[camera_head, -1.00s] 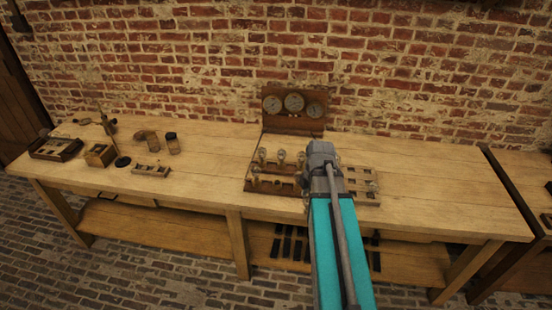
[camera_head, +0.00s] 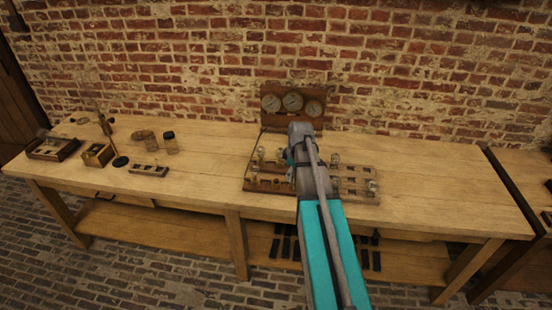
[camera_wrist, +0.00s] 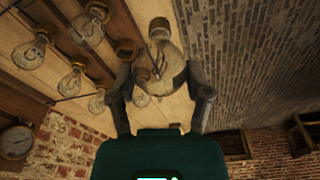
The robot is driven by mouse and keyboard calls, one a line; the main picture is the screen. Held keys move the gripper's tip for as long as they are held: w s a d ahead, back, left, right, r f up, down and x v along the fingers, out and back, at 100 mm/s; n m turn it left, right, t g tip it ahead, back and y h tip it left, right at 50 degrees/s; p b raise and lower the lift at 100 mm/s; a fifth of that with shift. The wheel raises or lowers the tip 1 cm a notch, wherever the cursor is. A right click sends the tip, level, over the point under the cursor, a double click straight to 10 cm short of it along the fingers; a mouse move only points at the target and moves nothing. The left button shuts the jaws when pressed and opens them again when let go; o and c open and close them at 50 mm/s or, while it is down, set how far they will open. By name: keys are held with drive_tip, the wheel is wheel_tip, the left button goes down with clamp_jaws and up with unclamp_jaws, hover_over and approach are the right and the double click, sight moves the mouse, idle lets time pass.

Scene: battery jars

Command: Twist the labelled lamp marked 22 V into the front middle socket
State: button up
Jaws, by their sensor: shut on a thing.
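In the head view the wooden socket board (camera_head: 262,186) lies at the middle of the bench, partly covered by my arm. My gripper and the held lamp are hidden there.
A panel with three dials (camera_head: 292,104) stands behind the board. Small wooden boxes and jars, such as a dark jar (camera_head: 171,143), stand at the left. The bench's right part is clear.

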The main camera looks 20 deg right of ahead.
drive_tip(key=w+f+m+b, duration=0.1)
drive_tip(key=w+m, duration=0.7)
drive_tip(key=w, duration=0.4)
drive_tip(key=shift+w+a+f+h, duration=0.2)
drive_tip(key=shift+w+h, duration=0.1)
drive_tip(key=shift+h, duration=0.1)
drive_tip(key=shift+f, duration=0.15)
drive_tip(key=shift+f+b, duration=2.4)
drive_tip(key=shift+b, duration=0.25)
drive_tip(key=shift+m, duration=0.5)
drive_tip(key=shift+f+b, duration=1.2)
drive_tip(key=shift+b, duration=0.05)
